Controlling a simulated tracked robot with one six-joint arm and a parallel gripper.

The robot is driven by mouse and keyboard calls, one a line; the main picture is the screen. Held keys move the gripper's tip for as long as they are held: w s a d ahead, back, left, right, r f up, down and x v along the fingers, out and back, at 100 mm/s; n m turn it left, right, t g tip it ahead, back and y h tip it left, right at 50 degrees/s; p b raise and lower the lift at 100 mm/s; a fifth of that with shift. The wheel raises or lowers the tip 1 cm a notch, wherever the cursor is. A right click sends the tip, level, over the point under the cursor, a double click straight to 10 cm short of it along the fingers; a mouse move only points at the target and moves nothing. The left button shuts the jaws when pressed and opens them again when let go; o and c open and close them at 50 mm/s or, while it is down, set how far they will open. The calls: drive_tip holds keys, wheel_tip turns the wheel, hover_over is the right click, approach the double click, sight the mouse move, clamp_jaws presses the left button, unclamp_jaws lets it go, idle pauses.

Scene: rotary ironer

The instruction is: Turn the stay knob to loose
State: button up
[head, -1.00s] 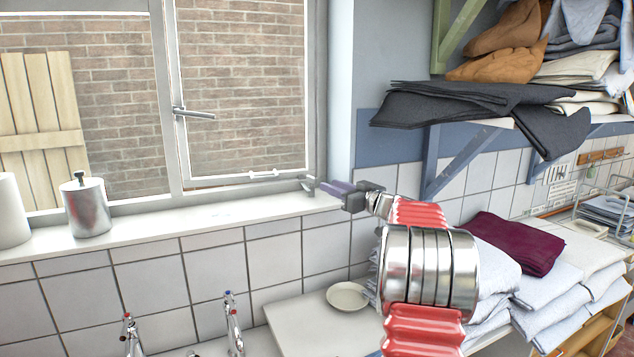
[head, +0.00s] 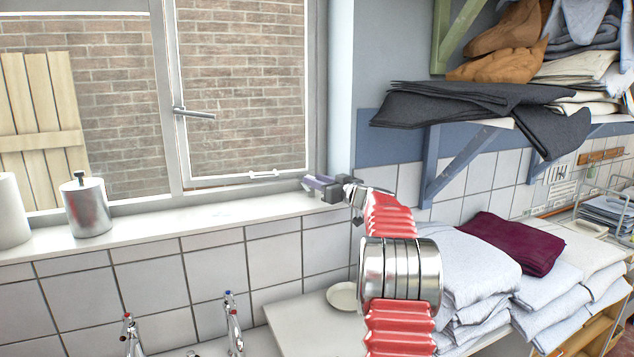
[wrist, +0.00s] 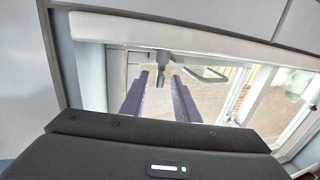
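The stay knob (wrist: 150,62) is a small grey lever-like piece at the window's lower frame. In the wrist view it shows just beyond and between the tips of my gripper (wrist: 159,77). The two dark purple fingers are apart, with a clear gap between them, and no grip on the knob shows. In the head view my gripper (head: 309,184) is at the lower right corner of the window and hides most of the knob. I cannot tell whether a finger touches it. A white stay bar (head: 263,175) runs along the bottom of the window frame, left of my gripper.
The window sill (head: 180,222) runs below, with a metal canister (head: 87,208) at the left. A window handle (head: 194,113) is on the middle frame post. A shelf with dark cloths (head: 470,103) and folded linen (head: 470,270) are to the right.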

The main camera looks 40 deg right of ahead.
clamp_jaws()
drive_tip(key=shift+d+r+n+y, duration=0.2)
drive_tip(key=shift+n+y, duration=0.2)
drive_tip(key=shift+y, duration=0.3)
drive_tip(key=shift+n+y, duration=0.3)
drive_tip(key=shift+y, duration=0.1)
unclamp_jaws()
drive_tip(key=shift+f, duration=0.15)
drive_tip(key=shift+s, duration=0.1)
drive_tip(key=s, duration=0.4)
drive_tip(key=s+d, duration=0.1)
drive_tip(key=s, duration=0.8)
drive_tip(key=shift+s+d, duration=0.25)
drive_tip(key=shift+s, duration=0.05)
